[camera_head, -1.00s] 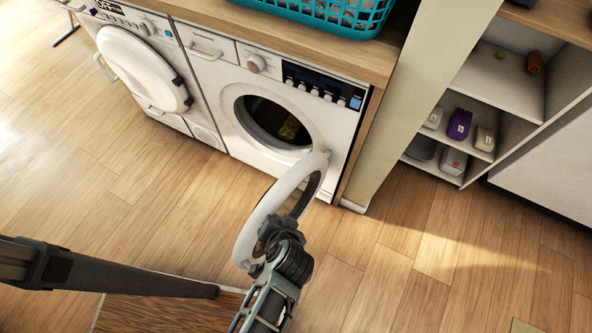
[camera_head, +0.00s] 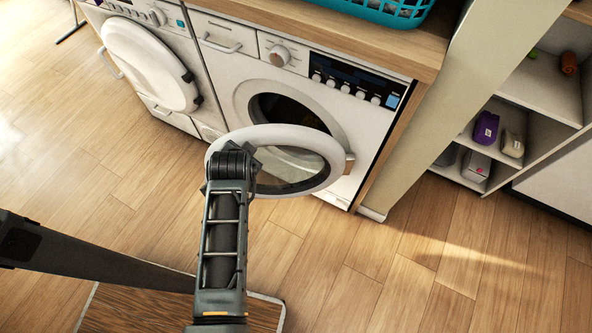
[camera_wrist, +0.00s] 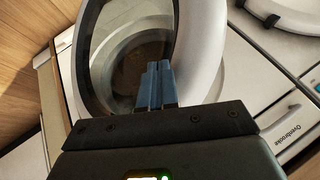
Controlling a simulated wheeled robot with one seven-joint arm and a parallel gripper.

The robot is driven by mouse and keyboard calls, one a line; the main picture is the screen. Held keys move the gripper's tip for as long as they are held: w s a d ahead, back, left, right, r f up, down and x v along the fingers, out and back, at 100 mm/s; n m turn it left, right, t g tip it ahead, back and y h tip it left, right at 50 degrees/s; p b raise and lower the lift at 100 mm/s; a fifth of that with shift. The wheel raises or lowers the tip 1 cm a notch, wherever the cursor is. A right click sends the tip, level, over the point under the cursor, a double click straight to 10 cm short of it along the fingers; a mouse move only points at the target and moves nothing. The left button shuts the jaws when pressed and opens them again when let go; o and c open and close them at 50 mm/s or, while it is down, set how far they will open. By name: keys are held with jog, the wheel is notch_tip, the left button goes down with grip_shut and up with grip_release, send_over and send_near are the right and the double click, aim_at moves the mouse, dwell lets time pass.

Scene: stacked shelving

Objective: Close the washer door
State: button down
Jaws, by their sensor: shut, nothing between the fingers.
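The washer (camera_head: 323,112) is a white front-loader under a wooden counter. Its round door (camera_head: 303,136), a white ring with a glass middle, is swung part-way out from the drum opening (camera_head: 284,108), hinged at the right. My gripper (camera_wrist: 157,80) is shut and empty. In the wrist view its blue fingers lie in front of the door's glass, close to the white ring (camera_wrist: 203,45). I cannot tell whether they touch. In the head view my wrist (camera_head: 232,165) covers the door's left edge and hides the fingertips.
A second white machine (camera_head: 150,62) with a closed round door stands to the left. A teal basket (camera_head: 385,10) sits on the counter (camera_head: 400,50). Open shelves (camera_head: 500,130) with several items stand at the right.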

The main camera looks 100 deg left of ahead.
aim_at(240, 133)
jog(key=s+a+m+b, duration=0.1)
jog(key=a+b, duration=0.1)
jog(key=s+a+t+b, duration=0.1)
jog(key=a+b, duration=0.1)
jog(key=a, duration=0.1)
jog(key=s+a+m+b, duration=0.1)
jog(key=a+b, duration=0.1)
jog(key=shift+a+f+m+t, duration=0.25)
jog(key=shift+f+m+t, duration=0.05)
jog(key=shift+f, duration=0.05)
jog(key=a+m+t+b, duration=0.2)
jog(key=a+m+b, duration=0.2)
jog(key=a+b, duration=0.3)
jog(key=shift+s+a+r+t+b, duration=0.15)
jog(key=shift+a+r+t+b, duration=0.2)
jog(key=shift+r+b, duration=0.1)
jog(key=shift+d, duration=0.15)
